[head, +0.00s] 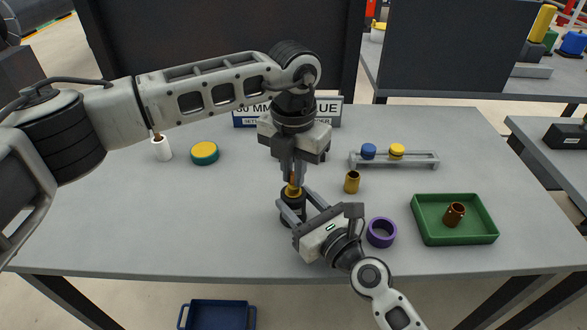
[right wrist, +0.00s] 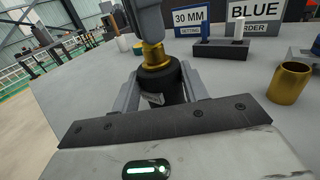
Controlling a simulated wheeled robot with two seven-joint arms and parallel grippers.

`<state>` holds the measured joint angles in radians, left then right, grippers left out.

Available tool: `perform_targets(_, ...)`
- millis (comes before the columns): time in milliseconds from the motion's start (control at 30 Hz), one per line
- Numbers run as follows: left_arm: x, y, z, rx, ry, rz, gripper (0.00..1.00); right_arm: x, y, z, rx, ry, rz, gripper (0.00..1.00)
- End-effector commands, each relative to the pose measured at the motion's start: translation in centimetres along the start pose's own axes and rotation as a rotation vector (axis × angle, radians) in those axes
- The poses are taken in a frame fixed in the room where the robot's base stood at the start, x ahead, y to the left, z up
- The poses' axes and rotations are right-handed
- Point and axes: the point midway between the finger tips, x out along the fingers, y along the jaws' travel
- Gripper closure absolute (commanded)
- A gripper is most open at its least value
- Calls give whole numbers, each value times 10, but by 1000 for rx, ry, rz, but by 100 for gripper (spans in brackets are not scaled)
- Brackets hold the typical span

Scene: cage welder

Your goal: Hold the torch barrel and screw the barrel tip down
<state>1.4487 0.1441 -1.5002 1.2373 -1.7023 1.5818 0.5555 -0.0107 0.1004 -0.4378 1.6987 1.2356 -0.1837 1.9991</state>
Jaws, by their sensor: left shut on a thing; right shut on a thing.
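The torch barrel (head: 292,203) is a dark upright cylinder near the middle of the table. It also shows in the right wrist view (right wrist: 163,82). A brass barrel tip (right wrist: 154,54) sits on top of it, and in the head view its gold colour (head: 293,190) shows just under my left gripper. My left gripper (head: 293,178) points straight down from above and is shut on the brass tip. My right gripper (head: 299,207) comes in low from the front right, its fingers either side of the barrel and shut on it. The thread between tip and barrel is hidden.
A brass sleeve (head: 352,182), a purple ring (head: 381,232) and a green tray (head: 420,229) with a copper-coloured cup (head: 454,214) lie to the right. A grey rack (head: 427,159) holds blue and yellow caps. A yellow-topped tin (head: 204,153) and signs (head: 334,110) stand behind. The front left is clear.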

Motion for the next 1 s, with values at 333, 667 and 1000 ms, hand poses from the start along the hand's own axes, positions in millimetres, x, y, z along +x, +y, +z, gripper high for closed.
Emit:
perform_targets(333,-1,0,0,135,-2,-1,100,0,0,-1,-1,2,0,85)
perform_targets(667,-1,0,0,155,-2,-1,100,0,0,-1,0,2,0,85)
perform_targets(1000,-1,0,0,153,-1,-1,65,0,0,-1,0,2,0,85)
